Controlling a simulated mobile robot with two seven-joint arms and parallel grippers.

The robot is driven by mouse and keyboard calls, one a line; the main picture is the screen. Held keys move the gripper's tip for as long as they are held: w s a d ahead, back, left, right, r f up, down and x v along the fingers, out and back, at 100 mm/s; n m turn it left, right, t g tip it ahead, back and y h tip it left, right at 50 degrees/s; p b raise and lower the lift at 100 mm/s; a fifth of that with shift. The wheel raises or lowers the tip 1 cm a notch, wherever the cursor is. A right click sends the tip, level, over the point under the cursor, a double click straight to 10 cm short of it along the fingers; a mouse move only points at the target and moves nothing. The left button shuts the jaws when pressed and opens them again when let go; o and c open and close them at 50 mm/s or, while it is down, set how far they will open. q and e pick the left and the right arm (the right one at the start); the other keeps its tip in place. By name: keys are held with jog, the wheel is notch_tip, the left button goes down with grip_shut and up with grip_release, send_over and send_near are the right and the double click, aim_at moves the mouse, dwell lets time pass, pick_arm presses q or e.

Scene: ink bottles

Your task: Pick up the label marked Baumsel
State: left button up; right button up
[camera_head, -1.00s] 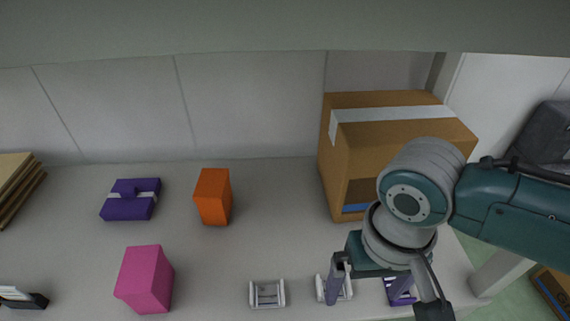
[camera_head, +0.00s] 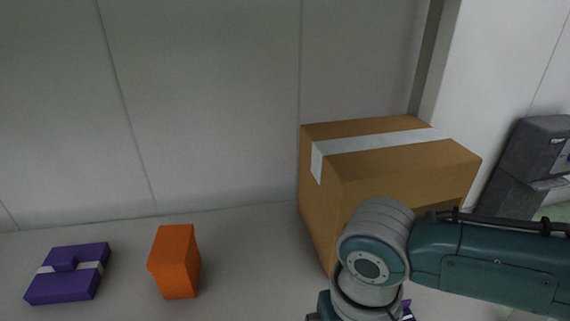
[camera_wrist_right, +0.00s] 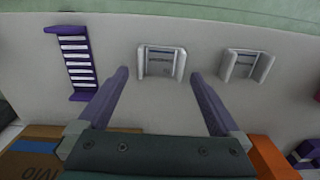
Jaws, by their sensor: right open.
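No label with the readable word Baumsel shows in these frames. In the right wrist view, a white holder (camera_wrist_right: 178,63) with a greyish insert, its markings too small to read, lies between and just beyond my right fingertips. A similar white holder (camera_wrist_right: 246,66) lies to its right. A purple rack (camera_wrist_right: 81,97) with several white strips lies to the left. My right gripper (camera_wrist_right: 159,77) is open and empty, its purple fingers spread above the table. My left gripper is not in view.
A large taped cardboard box (camera_head: 400,158) stands behind my right arm. An orange box (camera_head: 174,262) and a purple box with a pale band (camera_head: 66,275) stand to the left along the wall. The bare table (camera_head: 240,265) is clear between the orange and cardboard boxes.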

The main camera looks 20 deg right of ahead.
notch_tip(320, 180, down, 2)
jog(key=shift+f+b, duration=0.15)
jog(key=shift+b, duration=0.3)
jog(key=c, duration=1.2)
jog(key=shift+r, duration=0.2)
